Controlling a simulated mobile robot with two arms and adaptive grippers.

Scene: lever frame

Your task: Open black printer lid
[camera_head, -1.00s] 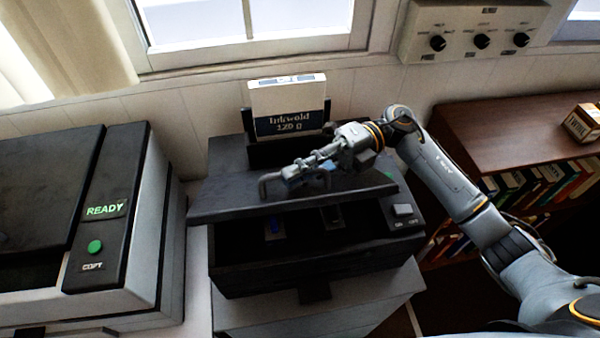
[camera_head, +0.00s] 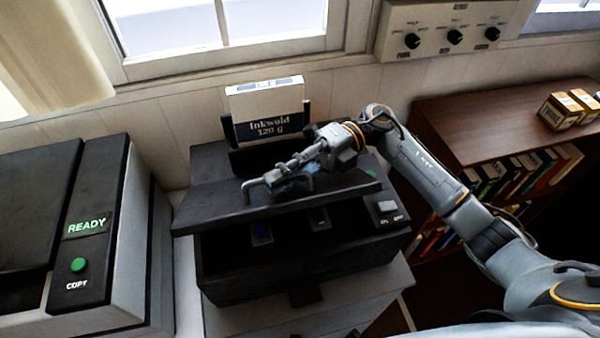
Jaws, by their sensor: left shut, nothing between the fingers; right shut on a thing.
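The black printer (camera_head: 300,275) stands in the middle on a pale cabinet. Its black lid (camera_head: 215,205) is tilted up partway, with a dark gap between its front edge and the printer body. A bar handle (camera_head: 246,187) is on top of the lid. My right gripper (camera_head: 280,183) reaches in from the right and is shut on the handle; the fingers partly hide it. Blue and grey parts show inside the opening. My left gripper is not visible in this view.
A box labelled Inkweld (camera_head: 268,112) stands upright behind the lid. A copier with a READY sign (camera_head: 87,227) is close on the left. A brown bookshelf (camera_head: 480,125) with small boxes is on the right. A knob panel (camera_head: 450,32) is on the wall.

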